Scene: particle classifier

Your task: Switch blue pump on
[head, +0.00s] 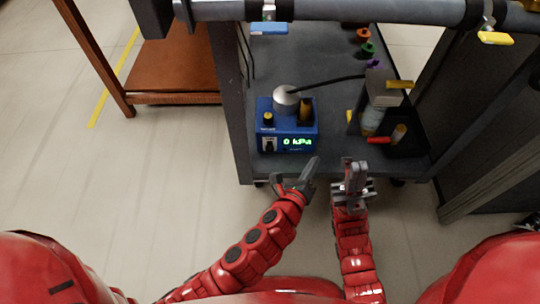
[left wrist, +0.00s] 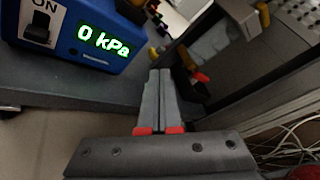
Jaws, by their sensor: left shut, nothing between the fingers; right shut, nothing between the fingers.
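The blue pump (head: 287,126) stands on the lower shelf of the cart in the head view, with a lit green display reading 0 kPa. It also shows at the upper left of the left wrist view (left wrist: 66,52). Its black switch (head: 268,146) is at the left of its front, and in the left wrist view the switch (left wrist: 38,27) sits under the word ON. My left gripper (head: 313,165) is shut and empty, just in front of the pump's lower right, apart from the switch. Its shut fingers (left wrist: 161,100) show in the wrist view. My right gripper (head: 355,168) is shut and empty, right of the left one.
The grey cart shelf (head: 350,150) carries the pump. A black tray (head: 418,148) with bottles and a red-handled item is at its right. Coloured knobs (head: 367,48) are at the back. A cart bar (head: 345,10) crosses above. A brown table (head: 170,75) stands left.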

